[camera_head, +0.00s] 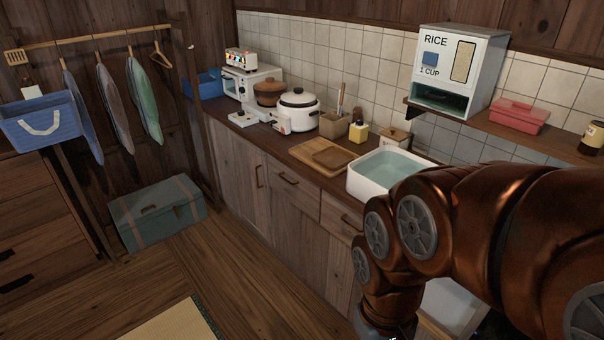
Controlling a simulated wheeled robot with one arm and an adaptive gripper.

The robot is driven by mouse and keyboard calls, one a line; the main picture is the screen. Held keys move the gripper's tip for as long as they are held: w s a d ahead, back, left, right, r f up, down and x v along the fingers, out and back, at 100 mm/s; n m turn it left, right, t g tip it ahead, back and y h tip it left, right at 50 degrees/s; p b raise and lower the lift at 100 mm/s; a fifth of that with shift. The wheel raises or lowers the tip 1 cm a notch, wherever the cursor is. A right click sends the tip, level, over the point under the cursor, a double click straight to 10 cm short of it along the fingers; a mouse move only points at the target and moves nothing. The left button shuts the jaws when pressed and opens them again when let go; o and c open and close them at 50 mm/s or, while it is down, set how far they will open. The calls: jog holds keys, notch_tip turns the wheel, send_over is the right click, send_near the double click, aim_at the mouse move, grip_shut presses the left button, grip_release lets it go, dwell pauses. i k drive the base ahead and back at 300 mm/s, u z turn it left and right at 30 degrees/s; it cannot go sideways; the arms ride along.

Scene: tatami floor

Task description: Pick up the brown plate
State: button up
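A small brown plate (331,158), squarish with rounded corners, lies on a light wooden board (302,150) on the counter, left of the white sink basin. It is in plain view with nothing on it. My copper-coloured arm fills the right side of the head view and bends down in front of the counter, to the right of the plate and nearer to me. My gripper is below the bottom edge of the picture, so its fingers are hidden.
The white basin (356,184) holds water, between the board and my arm. A yellow bottle (359,131), a utensil holder (334,126) and a white rice cooker (299,112) stand behind the board. A shelf with a rice dispenser (457,68) overhangs the right.

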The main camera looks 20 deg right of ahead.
aim_at(333, 157)
jog(key=u, duration=0.65)
jog(key=i, duration=1.05)
jog(key=u, duration=0.35)
jog(key=i, duration=1.25)
jog(key=z, duration=1.3)
jog(key=i, duration=0.7)
jog(key=z, duration=0.6)
